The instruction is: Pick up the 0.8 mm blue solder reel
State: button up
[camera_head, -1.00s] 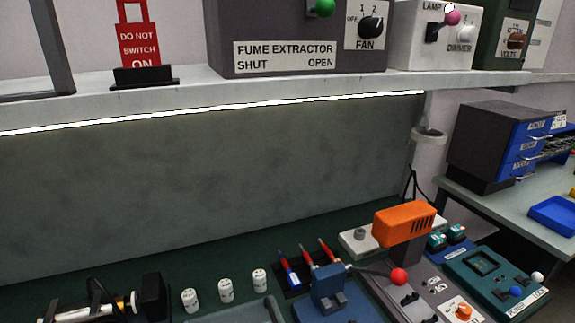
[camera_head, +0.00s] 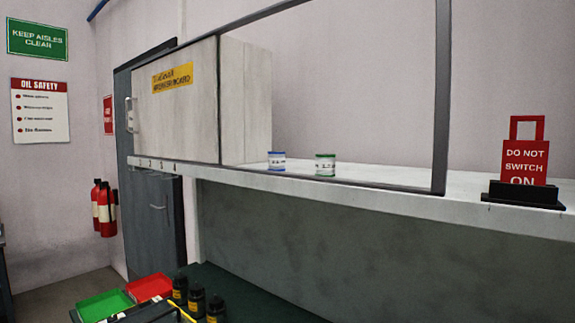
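A small reel with blue rims and a pale label (camera_head: 277,161) stands upright on the white shelf (camera_head: 390,203). Its print is too small to read, so I cannot confirm the 0.8 mm size. A similar reel with green rims (camera_head: 325,164) stands to its right, with a gap between them. Both show through a dark-edged frame, just behind its lower rail (camera_head: 350,184). I cannot tell whether the frame holds glass. My gripper is not in view.
A pale cabinet (camera_head: 180,105) with a yellow label stands left of the reels. A red "DO NOT SWITCH ON" sign (camera_head: 526,158) stands on the shelf at right. Below are green (camera_head: 104,305) and red (camera_head: 150,287) trays and several dark bottles (camera_head: 196,299).

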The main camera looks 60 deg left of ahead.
aim_at(276, 159)
jog(key=u, duration=1.5)
jog(key=j+z, duration=0.2)
jog(key=z, duration=0.4)
jog(key=j+z, duration=0.35)
jog(key=j, duration=0.3)
jog(key=j+z, duration=0.35)
jog(key=j, duration=0.35)
